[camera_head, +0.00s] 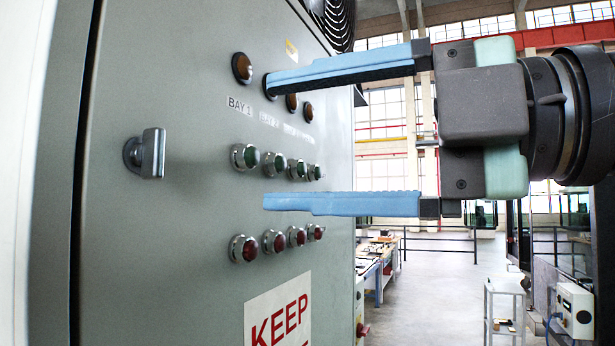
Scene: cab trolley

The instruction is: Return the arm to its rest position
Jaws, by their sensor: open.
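My gripper (268,143) reaches in from the right in the head view, in front of a grey cabinet (130,230). Its two long blue fingers are spread wide apart, one above the other, with nothing between them. The upper finger covers part of the row of amber lamps, and its tip overlaps one of them. The lower finger passes between the green buttons and the red buttons. I cannot tell whether the fingertips touch the cabinet face. My dark wrist shows at the upper right.
The cabinet face carries amber lamps (242,68), green buttons (244,157), red buttons (243,249), a handle (145,154) and a KEEP sign (277,315). A white trolley (504,290) stands at the lower right. Open floor (430,290) lies right of the cabinet.

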